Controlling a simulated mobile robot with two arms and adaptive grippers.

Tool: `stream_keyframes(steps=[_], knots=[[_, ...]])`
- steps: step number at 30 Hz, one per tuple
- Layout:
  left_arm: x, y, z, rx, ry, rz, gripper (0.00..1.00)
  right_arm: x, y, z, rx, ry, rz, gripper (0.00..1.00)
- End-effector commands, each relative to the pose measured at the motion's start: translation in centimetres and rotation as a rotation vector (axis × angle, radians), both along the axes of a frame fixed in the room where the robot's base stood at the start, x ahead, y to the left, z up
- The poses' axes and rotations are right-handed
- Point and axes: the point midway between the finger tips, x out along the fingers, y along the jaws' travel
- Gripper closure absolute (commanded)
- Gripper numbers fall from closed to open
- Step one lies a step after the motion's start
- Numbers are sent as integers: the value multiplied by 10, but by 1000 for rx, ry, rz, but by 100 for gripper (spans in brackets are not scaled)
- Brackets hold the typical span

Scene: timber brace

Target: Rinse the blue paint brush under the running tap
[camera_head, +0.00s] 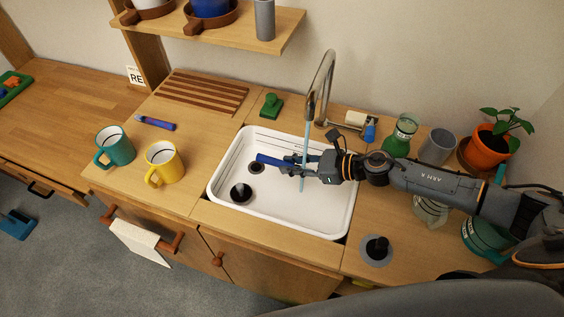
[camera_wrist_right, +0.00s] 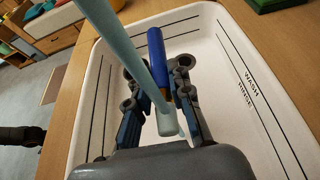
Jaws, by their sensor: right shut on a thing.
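My right gripper (camera_head: 297,168) is shut on the blue paint brush (camera_head: 268,159) over the white sink basin (camera_head: 222,190). The brush's blue handle (camera_wrist_right: 157,52) points away from the gripper in the right wrist view, with a brown band below it between the fingers (camera_wrist_right: 160,112). The tap (camera_head: 323,83) runs, and its pale blue stream (camera_head: 307,130) falls into the basin close to the fingers. In the wrist view the stream (camera_wrist_right: 125,40) crosses in front of the brush's lower part; I cannot tell whether it touches the bristles.
A teal mug (camera_head: 117,149) and a yellow mug (camera_head: 165,165) stand left of the basin, near a purple-handled tool (camera_head: 154,123). A green object (camera_head: 271,106) sits behind the basin. A green jar (camera_head: 402,131), grey cup (camera_head: 437,147) and potted plant (camera_head: 489,145) stand behind my right arm.

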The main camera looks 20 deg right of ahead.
Motion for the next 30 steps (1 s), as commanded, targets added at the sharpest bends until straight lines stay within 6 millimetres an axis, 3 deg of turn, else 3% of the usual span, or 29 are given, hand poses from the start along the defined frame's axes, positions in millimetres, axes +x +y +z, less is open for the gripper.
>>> stream_keyframes(steps=[11,30], knots=[[0,0,5,0,0,1,60,1,5,1,0,1,2,100],[0,0,39,0,-1,1,60,-19,53,3,0,1,2,100]])
